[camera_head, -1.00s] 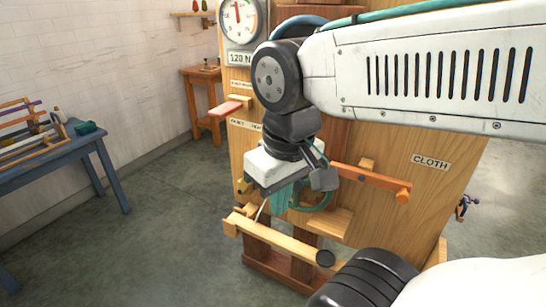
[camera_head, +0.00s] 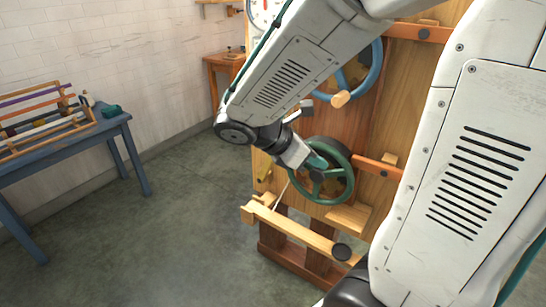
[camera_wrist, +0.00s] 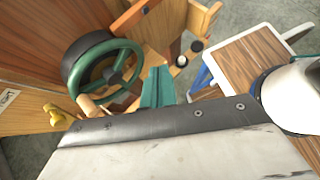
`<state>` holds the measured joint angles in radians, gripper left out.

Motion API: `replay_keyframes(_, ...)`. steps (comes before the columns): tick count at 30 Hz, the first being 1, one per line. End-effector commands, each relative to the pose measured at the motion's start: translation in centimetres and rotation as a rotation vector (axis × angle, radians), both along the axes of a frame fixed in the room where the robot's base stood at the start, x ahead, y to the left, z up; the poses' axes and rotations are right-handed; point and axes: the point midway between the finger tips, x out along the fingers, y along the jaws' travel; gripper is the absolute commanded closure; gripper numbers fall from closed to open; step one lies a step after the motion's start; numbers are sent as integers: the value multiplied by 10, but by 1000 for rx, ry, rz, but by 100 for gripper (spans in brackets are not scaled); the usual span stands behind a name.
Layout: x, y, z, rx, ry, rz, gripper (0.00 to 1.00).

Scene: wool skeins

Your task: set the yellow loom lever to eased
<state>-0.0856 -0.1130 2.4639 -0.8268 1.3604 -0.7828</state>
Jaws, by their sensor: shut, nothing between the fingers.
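The yellow lever (camera_head: 263,168) shows at the left edge of the wooden loom panel, small and partly hidden behind my arm in the head view. In the wrist view a yellow knobbed piece (camera_wrist: 54,114) on the panel lies left of the green wheel, likely the same lever; its setting cannot be read. My gripper (camera_head: 318,160) is in front of the green handwheel (camera_head: 350,181), to the right of the lever and apart from it. In the wrist view my teal fingers (camera_wrist: 157,84) are shut and empty.
A blue handwheel (camera_head: 375,72) and an orange lever (camera_head: 372,167) are on the panel. A wooden beam (camera_head: 295,235) juts out below. A blue table (camera_head: 75,145) with a rack stands left; the floor between is clear. A wood-topped surface (camera_wrist: 255,65) lies right in the wrist view.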

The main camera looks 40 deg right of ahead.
Motion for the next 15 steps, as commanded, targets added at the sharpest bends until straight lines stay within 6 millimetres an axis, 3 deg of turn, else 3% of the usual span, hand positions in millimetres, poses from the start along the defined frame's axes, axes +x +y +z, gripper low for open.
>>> replay_keyframes(7, 87, -20, -39, -256, 646, 531, 100)
replay_keyframes(12, 148, -10, -82, -430, 1084, 844, 100)
replay_keyframes(15, 174, 0, -110, -519, 1292, 980, 100)
